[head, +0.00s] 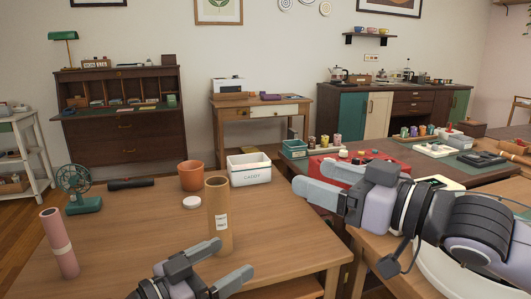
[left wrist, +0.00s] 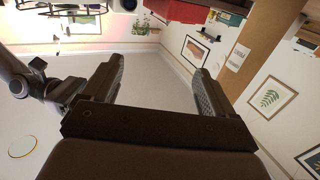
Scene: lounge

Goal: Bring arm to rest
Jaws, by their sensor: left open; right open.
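My left gripper (head: 234,256) is low in the head view, in front of the wooden table's near part. Its two fingers are spread, with nothing between them. In the left wrist view, the same gripper (left wrist: 160,66) shows two dark pads wide apart and empty. My right gripper (head: 309,177) reaches in from the right, pointing left above the table's right side. Its fingers are apart and I see nothing held. A tall brown cardboard tube (head: 218,198) with a white label stands upright just behind my left gripper; it also seems to show in the left wrist view (left wrist: 252,38).
The wooden table (head: 135,226) holds a pink tube (head: 60,245), a green fan (head: 76,188), a black flashlight (head: 130,184), a terracotta pot (head: 192,176), a white lid (head: 191,203) and a white caddy (head: 249,171). A darker table (head: 390,155) with a red case stands behind my right gripper.

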